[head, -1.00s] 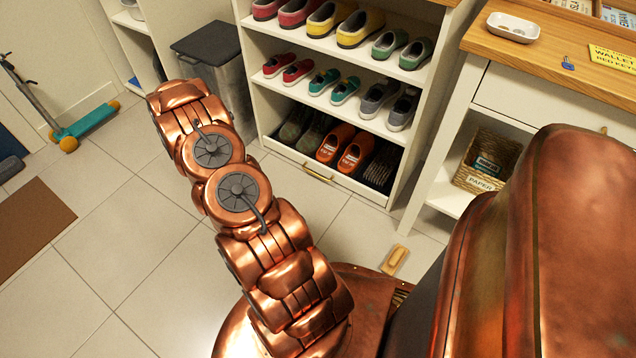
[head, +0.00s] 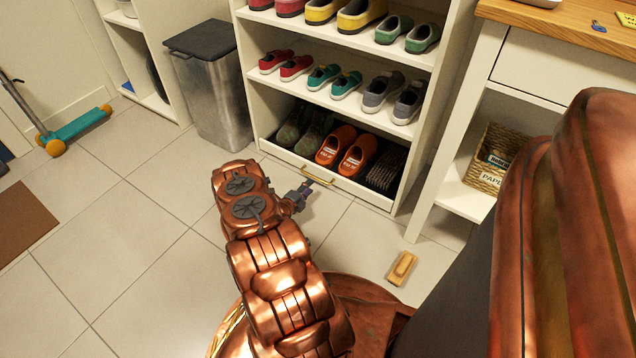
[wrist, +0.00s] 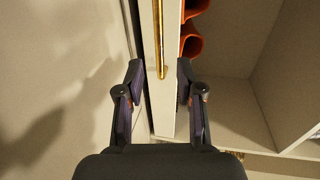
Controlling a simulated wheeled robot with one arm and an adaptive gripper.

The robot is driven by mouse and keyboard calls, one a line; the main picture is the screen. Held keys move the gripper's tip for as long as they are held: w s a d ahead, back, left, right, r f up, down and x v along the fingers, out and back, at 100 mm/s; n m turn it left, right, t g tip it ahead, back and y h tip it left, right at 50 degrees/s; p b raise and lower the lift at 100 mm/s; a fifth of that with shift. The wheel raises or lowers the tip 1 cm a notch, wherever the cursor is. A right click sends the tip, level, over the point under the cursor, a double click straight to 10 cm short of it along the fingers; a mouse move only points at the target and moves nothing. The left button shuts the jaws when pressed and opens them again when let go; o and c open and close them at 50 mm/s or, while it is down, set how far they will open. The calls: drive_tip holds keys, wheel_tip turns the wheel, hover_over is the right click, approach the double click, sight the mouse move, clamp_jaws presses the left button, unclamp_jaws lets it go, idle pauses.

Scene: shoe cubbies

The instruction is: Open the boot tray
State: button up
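The boot tray (head: 350,186) is the low white-fronted tray at the bottom of the shoe cubby, with boots and orange shoes in it. Its front carries a brass handle (head: 318,177), which shows in the wrist view as an upright gold bar (wrist: 160,40). The tray looks pushed in, level with the cubby front. My gripper (head: 306,188) is low, just in front of the handle. In the wrist view my gripper (wrist: 159,68) is open, its fingers apart on either side of the white tray front and the handle's lower end. I see no contact.
A grey bin (head: 210,95) stands left of the cubby. A wooden-topped table (head: 560,22) with a basket (head: 492,160) below stands on the right. A wooden brush (head: 402,268) lies on the floor near my base. A teal scooter (head: 80,125) is far left. The tiled floor before the tray is mostly clear.

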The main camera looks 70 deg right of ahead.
sight(318, 179)
drive_tip(key=b+x, duration=0.3)
drive_tip(key=x, duration=0.3)
drive_tip(key=shift+d+f, duration=0.15)
drive_tip(key=shift+d, duration=0.05)
drive_tip(key=shift+s+d, duration=0.15)
drive_tip(key=shift+d, duration=0.35)
clamp_jaws()
